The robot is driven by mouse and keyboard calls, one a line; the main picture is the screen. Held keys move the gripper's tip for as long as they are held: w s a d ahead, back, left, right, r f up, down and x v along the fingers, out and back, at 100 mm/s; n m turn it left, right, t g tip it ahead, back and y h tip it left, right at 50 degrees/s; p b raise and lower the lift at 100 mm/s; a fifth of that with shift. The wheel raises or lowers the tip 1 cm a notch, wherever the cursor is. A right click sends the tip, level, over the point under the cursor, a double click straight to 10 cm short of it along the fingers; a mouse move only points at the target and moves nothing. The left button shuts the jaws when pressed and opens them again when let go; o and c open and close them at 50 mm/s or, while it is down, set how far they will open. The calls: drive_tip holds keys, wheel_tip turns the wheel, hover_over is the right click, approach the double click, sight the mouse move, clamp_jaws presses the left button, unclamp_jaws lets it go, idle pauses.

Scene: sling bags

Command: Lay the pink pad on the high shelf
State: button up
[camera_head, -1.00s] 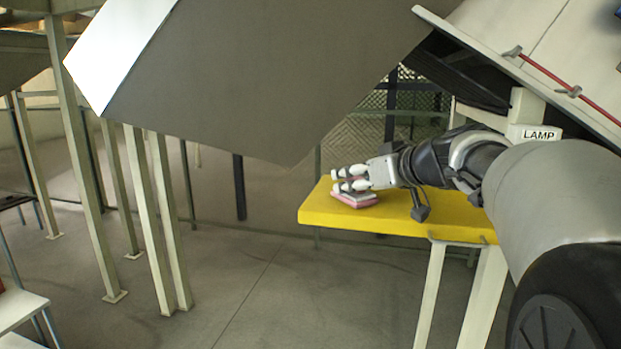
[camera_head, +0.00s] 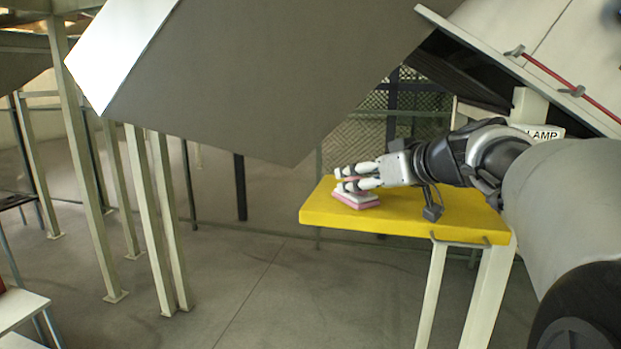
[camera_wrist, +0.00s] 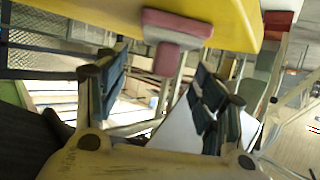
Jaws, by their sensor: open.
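The pink pad (camera_head: 357,203) lies on the yellow shelf (camera_head: 400,222), close to its left end, with a pale layer and a raised part on top. The wrist view also shows the pad (camera_wrist: 178,26) against the yellow surface (camera_wrist: 90,8), with a pink knob-like part sticking out toward my fingers. My gripper (camera_head: 340,180) is just above the pad in the head view. In the wrist view my gripper (camera_wrist: 160,62) has its fingers spread apart with the pink knob between and beyond their tips. I see nothing held. Whether a finger touches the pad is unclear.
A large grey tilted panel (camera_head: 250,90) hangs at upper centre, near my arm. A pale slanted panel with a red rod (camera_head: 550,75) is at upper right. A sign (camera_head: 543,132) reading LAMP is partly hidden by my arm. Pale posts (camera_head: 150,215) stand at left; the floor between is clear.

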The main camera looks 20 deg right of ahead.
drive_tip(key=v, duration=1)
drive_tip(key=shift+b, duration=0.4)
drive_tip(key=shift+a, duration=0.1)
